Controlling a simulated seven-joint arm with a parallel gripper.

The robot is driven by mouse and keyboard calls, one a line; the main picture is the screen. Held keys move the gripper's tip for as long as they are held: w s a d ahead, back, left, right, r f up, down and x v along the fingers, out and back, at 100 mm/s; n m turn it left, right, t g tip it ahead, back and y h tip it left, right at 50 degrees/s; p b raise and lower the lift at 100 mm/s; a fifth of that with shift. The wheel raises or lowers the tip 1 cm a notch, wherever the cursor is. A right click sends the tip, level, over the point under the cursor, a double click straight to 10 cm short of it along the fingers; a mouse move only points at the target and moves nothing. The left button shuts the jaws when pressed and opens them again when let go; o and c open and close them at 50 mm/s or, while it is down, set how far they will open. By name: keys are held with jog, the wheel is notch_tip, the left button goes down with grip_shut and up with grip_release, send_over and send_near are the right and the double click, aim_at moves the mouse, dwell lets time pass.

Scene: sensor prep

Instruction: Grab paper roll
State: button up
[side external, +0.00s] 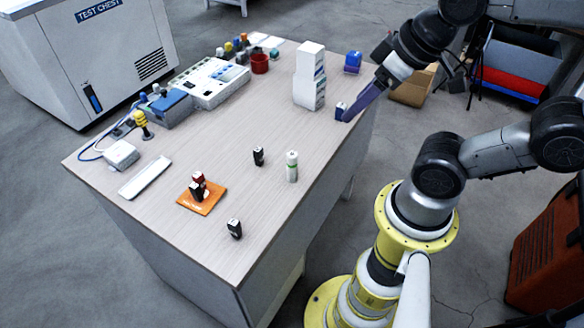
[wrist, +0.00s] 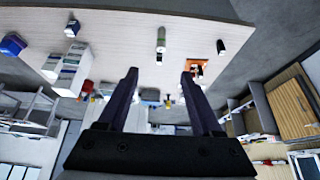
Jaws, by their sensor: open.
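A small white upright cylinder with green bands (side external: 292,166), the only roll-like thing I can make out, stands on the table near its right-hand edge. It also shows at top centre in the wrist view (wrist: 161,40). My gripper (side external: 345,117) is above the table's right edge, in front of a small blue-and-white box as seen from the side. In the wrist view its two dark purple fingers (wrist: 160,73) are spread apart with nothing between them. The cylinder appears well beyond the fingertips, apart from them.
White stacked boxes (side external: 309,75) stand near the small blue-and-white box (side external: 340,112). Small black items (side external: 258,157) (side external: 235,229) stand near the cylinder. An orange mat (side external: 212,199) holds black and red items. Devices (side external: 215,82) line the far side. Bare table surrounds the cylinder.

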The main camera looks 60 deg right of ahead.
dwell(0.3)
jog(key=m+g, duration=0.6)
jog(key=m, duration=0.5)
send_over(292, 166)
jog(key=w+d, duration=0.1)
notch_tip(292, 166, down, 10)
jog(key=shift+w+d+f, duration=0.1)
jog(key=shift+f, duration=0.1)
notch_tip(292, 166, down, 8)
jog(key=shift+f, duration=0.15)
jog(key=shift+s+f, duration=0.15)
jog(key=shift+f, duration=1.25)
jog(key=shift+s+f, duration=0.15)
jog(key=shift+f, duration=1.2)
grip_shut()
